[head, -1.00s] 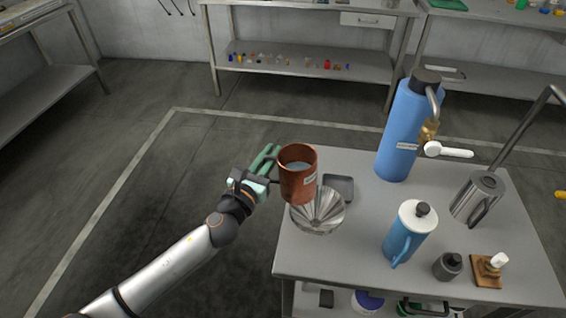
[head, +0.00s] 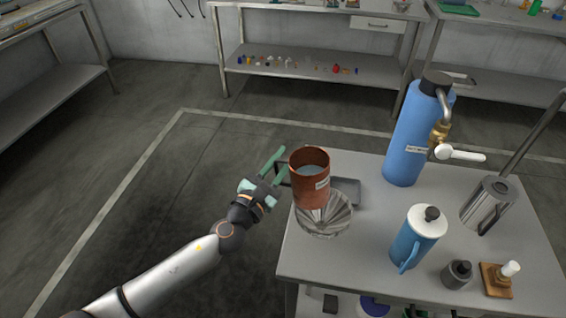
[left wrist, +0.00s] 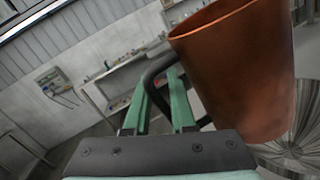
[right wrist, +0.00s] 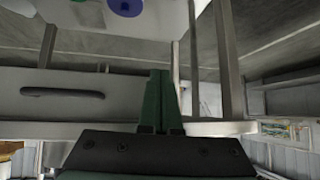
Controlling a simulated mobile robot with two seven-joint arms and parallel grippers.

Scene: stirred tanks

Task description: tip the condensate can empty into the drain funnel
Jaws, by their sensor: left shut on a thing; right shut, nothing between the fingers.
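The ribbed metal drain funnel (head: 328,224) is on the grey table's near-left part, partly hidden by the can. My left gripper (head: 274,166) is left of the can, its green fingers shut on the can's dark handle. In the left wrist view the can (left wrist: 245,75) fills the right side, with the handle (left wrist: 158,72) at the fingers (left wrist: 160,105). My right gripper (right wrist: 160,85) is shut and empty, seen only in its wrist view.
A dark tray (head: 347,190) lies behind the funnel. On the table (head: 350,260) stand a tall blue bottle with a tap (head: 405,140), a blue jug (head: 415,240), a steel jug (head: 487,207), a dark small jar (head: 457,274) and a wooden-based item (head: 497,280). Floor left of the table is clear.

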